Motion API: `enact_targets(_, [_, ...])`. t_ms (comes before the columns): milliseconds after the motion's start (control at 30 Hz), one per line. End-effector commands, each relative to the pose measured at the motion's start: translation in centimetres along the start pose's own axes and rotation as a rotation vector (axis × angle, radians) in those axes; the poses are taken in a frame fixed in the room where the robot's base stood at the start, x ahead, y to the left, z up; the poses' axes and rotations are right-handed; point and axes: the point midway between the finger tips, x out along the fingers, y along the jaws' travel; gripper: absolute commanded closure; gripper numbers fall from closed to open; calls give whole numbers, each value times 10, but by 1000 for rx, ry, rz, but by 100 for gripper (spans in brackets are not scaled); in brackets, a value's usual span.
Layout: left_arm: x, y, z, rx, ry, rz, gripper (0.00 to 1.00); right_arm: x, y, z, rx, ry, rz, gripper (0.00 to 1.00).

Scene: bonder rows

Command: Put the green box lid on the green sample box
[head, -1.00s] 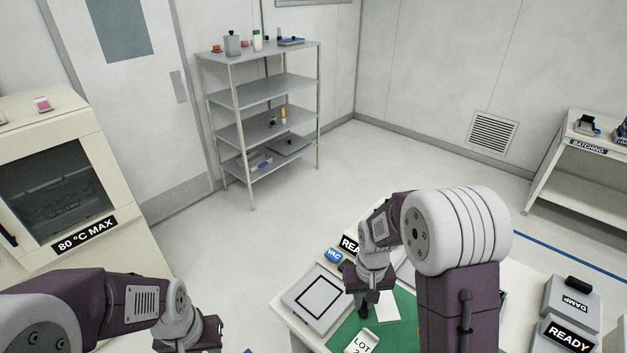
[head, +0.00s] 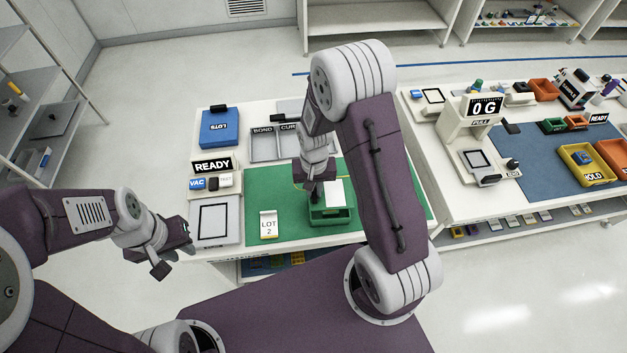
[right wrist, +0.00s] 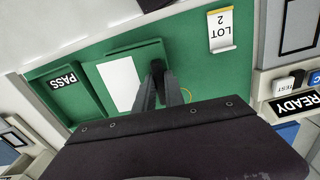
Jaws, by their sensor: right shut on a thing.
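My right gripper (head: 318,198) is shut on the green box lid (right wrist: 118,84), at the lid's edge, over the green mat. The lid has a white label on top, which also shows in the head view (head: 335,193). A green box wall, which I take for the green sample box (head: 331,219), shows right below the lid in the head view. I cannot tell whether lid and box touch. In the right wrist view the lid hides what is under it. My left gripper (head: 174,257) is open and empty, off the table's left front corner.
A green tray marked PASS (right wrist: 70,99) lies beside the lid. A LOT 2 card (head: 268,225) stands on the green mat (head: 289,187). A grey plate with a black square (head: 214,219) is at left, a blue LOTS box (head: 220,129) behind. Another bench with a scale is at right.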

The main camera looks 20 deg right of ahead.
Motion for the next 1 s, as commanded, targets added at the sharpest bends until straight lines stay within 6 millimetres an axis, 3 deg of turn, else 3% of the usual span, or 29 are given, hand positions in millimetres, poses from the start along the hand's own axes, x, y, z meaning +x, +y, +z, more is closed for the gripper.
enact_targets(467, [-6, 0, 0, 0, 0, 0, 74, -4, 0, 2, -2, 0, 0, 100])
enact_targets(1000, [31, -1, 3, 0, 0, 0, 74, 45, 0, 2, -2, 0, 0, 100])
